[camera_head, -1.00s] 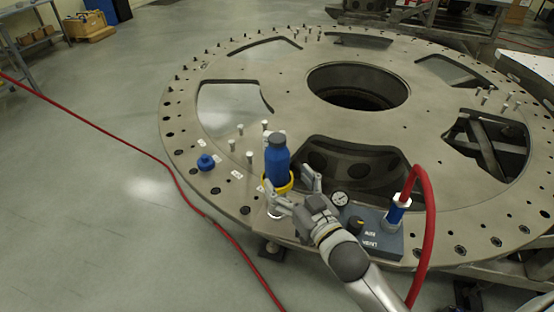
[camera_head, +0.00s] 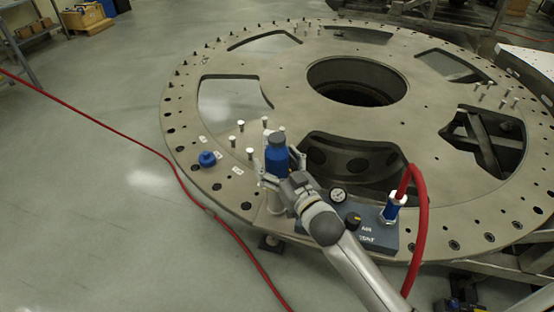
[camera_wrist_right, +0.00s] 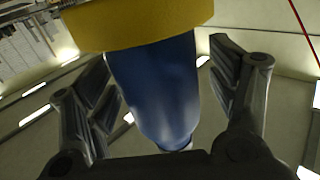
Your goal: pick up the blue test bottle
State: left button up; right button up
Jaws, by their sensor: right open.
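The blue test bottle (camera_head: 277,157) with a grey cap stands upright at the near left edge of the turret plate (camera_head: 300,95). My right gripper (camera_head: 278,172) is open, with its fingers on both sides of the bottle. In the right wrist view the blue bottle (camera_wrist_right: 160,90) is between the open fingers of the right gripper (camera_wrist_right: 168,95), with gaps visible at both sides. A yellow ring (camera_wrist_right: 140,22) is around the bottle at the top of that view. In the head view the gripper hides the lower bottle and ring. My left gripper is not in view.
A grey air box with a gauge (camera_head: 338,195), a black-and-yellow knob (camera_head: 353,220) and a red hose (camera_head: 421,230) is right of the gripper. A blue cap-like part (camera_head: 207,159) and several upright pins (camera_head: 241,126) are to the left. The plate has large openings.

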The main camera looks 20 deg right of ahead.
jog(key=c, duration=1.4)
jog(key=shift+r, duration=0.1)
jog(key=shift+c, duration=0.5)
jog(key=shift+w+r, duration=0.1)
jog(key=shift+r, duration=0.05)
